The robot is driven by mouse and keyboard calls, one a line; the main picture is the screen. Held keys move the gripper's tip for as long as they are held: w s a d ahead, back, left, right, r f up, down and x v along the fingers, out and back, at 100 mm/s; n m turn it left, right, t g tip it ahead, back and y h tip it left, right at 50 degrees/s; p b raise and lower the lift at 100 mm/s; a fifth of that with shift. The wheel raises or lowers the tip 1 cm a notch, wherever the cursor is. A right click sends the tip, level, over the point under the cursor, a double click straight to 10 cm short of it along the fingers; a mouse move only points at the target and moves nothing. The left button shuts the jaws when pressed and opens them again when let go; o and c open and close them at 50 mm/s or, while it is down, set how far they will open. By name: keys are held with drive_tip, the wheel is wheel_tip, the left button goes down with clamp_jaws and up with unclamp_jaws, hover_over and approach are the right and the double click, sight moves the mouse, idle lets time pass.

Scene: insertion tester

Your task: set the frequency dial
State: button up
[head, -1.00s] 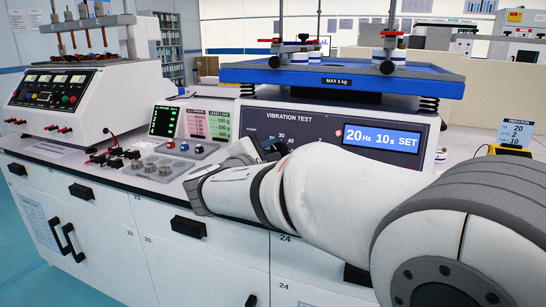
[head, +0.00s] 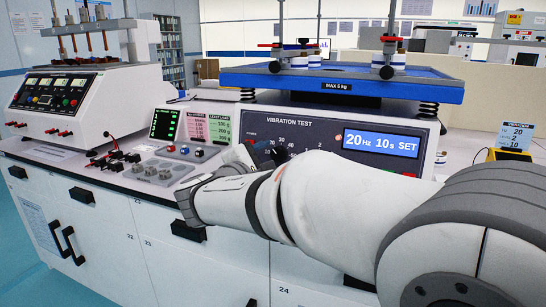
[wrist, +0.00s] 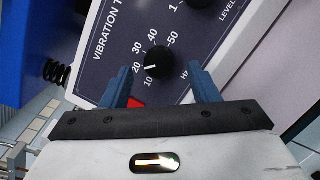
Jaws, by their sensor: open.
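The frequency dial (wrist: 158,59) is a round black knob on the dark panel of the vibration tester (head: 262,124), ringed by numbers 10 to 50. Its white mark points between 10 and 20, close to 20. The display (head: 380,143) reads 20 Hz, 10 s, SET. My gripper (wrist: 158,70) is open, with one blue finger on each side of the dial in the wrist view. I see no clear contact, and the depth gap is hard to judge.
A second knob (wrist: 200,2), for level, is partly in view. A red button (wrist: 136,103) shows beside the left finger. The blue platform (head: 300,78) overhangs the panel. A card (head: 516,135) reading 20, 2, 10 stands at right. Small parts (head: 158,170) lie on the bench at left.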

drive_tip(key=p+v, duration=0.1)
drive_tip(key=v, duration=0.5)
drive_tip(key=shift+d+r, duration=0.1)
drive_tip(key=s+d+r+m+g+p, duration=0.1)
drive_tip(key=s+d+m+g+p, duration=0.35)
drive_tip(key=d+p, duration=0.35)
drive_tip(key=s+d+r+m+g+p, duration=0.1)
drive_tip(key=s+d+m+g+p, duration=0.2)
drive_tip(key=d+g+p, duration=0.5)
drive_tip(key=s+d+r+m+y+p, duration=0.2)
drive_tip(key=s+m+y+p, duration=0.2)
drive_tip(key=s+m+p, duration=0.2)
drive_tip(key=s+d+r+m+y+p, duration=0.2)
drive_tip(key=s+r+m+y+p, duration=0.1)
drive_tip(key=s+m+y+p, duration=0.1)
drive_tip(key=shift+s+r+m+p, duration=0.25)
drive_tip(key=shift+s+m+p, duration=0.6)
drive_tip(key=shift+s+p, duration=0.25)
drive_tip(key=shift+d, duration=0.15)
